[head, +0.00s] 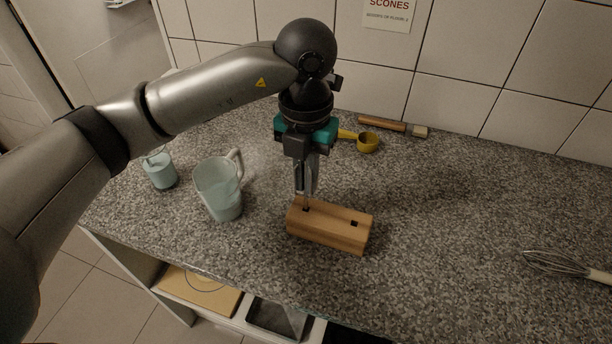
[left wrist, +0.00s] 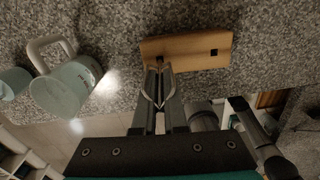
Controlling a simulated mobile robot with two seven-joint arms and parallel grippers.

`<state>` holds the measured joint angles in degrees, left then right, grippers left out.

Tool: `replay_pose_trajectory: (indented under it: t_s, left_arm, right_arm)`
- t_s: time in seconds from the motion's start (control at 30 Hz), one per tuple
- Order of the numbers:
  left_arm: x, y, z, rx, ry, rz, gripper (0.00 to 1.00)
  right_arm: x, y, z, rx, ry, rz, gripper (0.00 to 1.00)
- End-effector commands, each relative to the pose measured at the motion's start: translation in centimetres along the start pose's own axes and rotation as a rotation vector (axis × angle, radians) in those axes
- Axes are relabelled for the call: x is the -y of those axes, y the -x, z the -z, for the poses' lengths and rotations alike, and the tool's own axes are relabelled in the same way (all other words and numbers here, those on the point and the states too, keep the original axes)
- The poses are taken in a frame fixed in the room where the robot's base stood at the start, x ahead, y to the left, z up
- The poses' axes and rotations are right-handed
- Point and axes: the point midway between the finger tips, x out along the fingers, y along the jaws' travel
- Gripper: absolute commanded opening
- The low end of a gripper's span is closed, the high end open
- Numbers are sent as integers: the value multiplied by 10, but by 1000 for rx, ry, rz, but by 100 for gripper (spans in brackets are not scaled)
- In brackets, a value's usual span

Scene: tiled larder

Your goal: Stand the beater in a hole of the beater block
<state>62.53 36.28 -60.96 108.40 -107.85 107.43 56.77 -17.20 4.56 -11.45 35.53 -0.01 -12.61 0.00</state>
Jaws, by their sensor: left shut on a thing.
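The beater block (head: 335,232) is a wooden bar lying on the speckled counter, with two dark square holes in its top; it also shows in the left wrist view (left wrist: 185,42). My left gripper (head: 307,188) points down above the block's left end and is shut on the beater (left wrist: 160,88), a thin metal piece mostly hidden between the fingers. The beater's lower end is at the left hole; I cannot tell how far, if at all, it is inside. The right hole is empty. My right gripper is not in view.
A pale jug (head: 219,190) and a small glass (head: 160,170) stand left of the block. A yellow measuring cup (head: 368,142) and a wooden-handled brush (head: 392,126) lie behind. A whisk (head: 562,264) lies far right.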

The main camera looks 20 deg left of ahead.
Motion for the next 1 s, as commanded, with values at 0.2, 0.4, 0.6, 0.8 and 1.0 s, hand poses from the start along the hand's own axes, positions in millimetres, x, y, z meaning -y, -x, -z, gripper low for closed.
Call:
replay_pose_trajectory:
  t_s: [0.2, 0.4, 0.6, 0.8, 1.0]
  left_arm:
    - [0, 0, 0, 0, 0, 0, 0]
    - [0, 0, 0, 0, 0, 0, 17]
    - [0, 0, 0, 0, 0, 0, 40]
    - [0, 0, 0, 0, 0, 0, 44]
    - [0, 0, 0, 0, 0, 0, 64]
  right_arm:
    - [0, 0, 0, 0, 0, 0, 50]
    - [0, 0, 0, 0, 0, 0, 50]
    - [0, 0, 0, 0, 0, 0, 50]
    - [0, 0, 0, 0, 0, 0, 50]
    - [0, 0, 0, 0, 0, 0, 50]
